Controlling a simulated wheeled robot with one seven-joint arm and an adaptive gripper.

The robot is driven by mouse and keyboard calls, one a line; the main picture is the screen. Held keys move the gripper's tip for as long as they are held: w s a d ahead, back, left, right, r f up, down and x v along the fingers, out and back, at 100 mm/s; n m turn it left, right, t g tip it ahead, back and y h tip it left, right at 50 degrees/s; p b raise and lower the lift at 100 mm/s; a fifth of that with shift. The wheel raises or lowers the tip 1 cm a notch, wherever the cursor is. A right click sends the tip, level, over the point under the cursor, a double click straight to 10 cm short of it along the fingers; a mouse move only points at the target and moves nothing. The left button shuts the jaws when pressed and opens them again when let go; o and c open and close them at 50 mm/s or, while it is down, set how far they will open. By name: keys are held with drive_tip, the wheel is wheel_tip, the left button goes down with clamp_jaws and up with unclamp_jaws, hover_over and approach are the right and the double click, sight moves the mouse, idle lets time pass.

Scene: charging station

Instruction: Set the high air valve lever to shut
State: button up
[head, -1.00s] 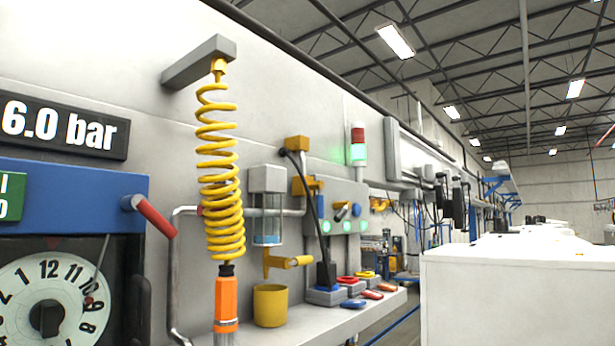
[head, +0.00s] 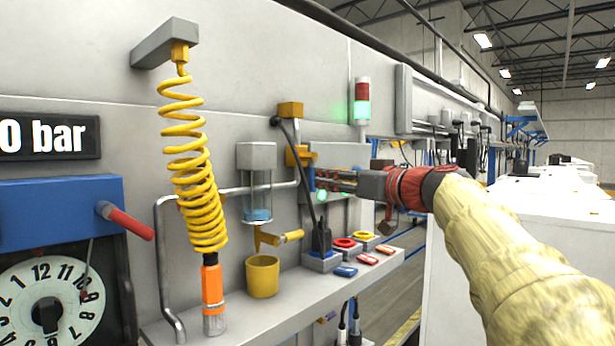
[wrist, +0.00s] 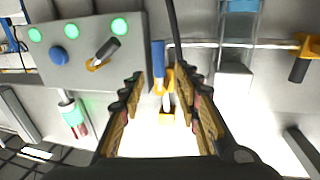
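The high air valve is a yellow body (head: 300,155) on the wall, below a yellow block (head: 290,109). I take its lever to be the blue handle (head: 311,179), which hangs down from the body and is partly hidden by my gripper (head: 326,180). In the wrist view, which looks upside down, the blue lever (wrist: 158,60) is upright in the picture, beyond the fingertips of my gripper (wrist: 162,85) and nearer the left finger. The fingers are spread, with nothing held between them. Contact with the lever cannot be told.
A grey panel (wrist: 80,75) with green lights and a black-handled switch (wrist: 104,53) is beside the valve. A black hose (head: 300,165) hangs close by. A glass filter (head: 257,190), yellow cup (head: 262,277) and coiled yellow hose (head: 190,170) stand left. The shelf (head: 290,305) lies below.

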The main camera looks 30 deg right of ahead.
sight(313, 176)
drive_tip(key=shift+w+a+f+p, duration=0.15)
drive_tip(key=shift+w+p, duration=0.35)
drive_tip(key=shift+w, duration=0.8)
drive_tip(key=shift+w+a+r+p, duration=0.15)
drive_tip(key=shift+w+p, duration=0.3)
drive_tip(key=shift+w, duration=0.9)
drive_tip(key=shift+w+a+f+p, duration=0.15)
drive_tip(key=shift+w+p, duration=0.35)
drive_tip(key=shift+w, duration=0.8)
drive_tip(key=c, duration=0.3)
clamp_jaws()
